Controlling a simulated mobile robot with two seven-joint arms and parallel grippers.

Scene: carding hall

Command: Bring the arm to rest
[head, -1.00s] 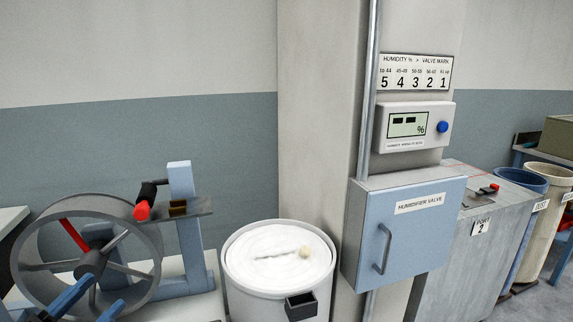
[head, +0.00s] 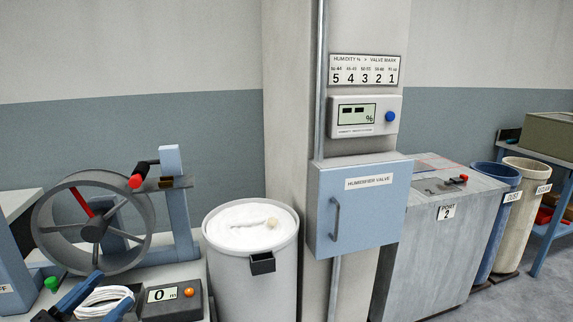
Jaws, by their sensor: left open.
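My left gripper (head: 100,298) shows at the bottom left, with its two blue fingers apart. A coil of white cord (head: 106,298) shows between and behind the fingers. I cannot tell whether the fingers touch it. The rest of my left arm is cut off by the lower edge. My right gripper is not in view.
A grey reel wheel (head: 140,225) with a crank stands behind the gripper, and a length counter (head: 170,301) reading 0 m sits right of it. A can of white sliver (head: 232,274), humidifier valve cabinet (head: 325,245) and grey port 2 box (head: 470,215) stand rightward.

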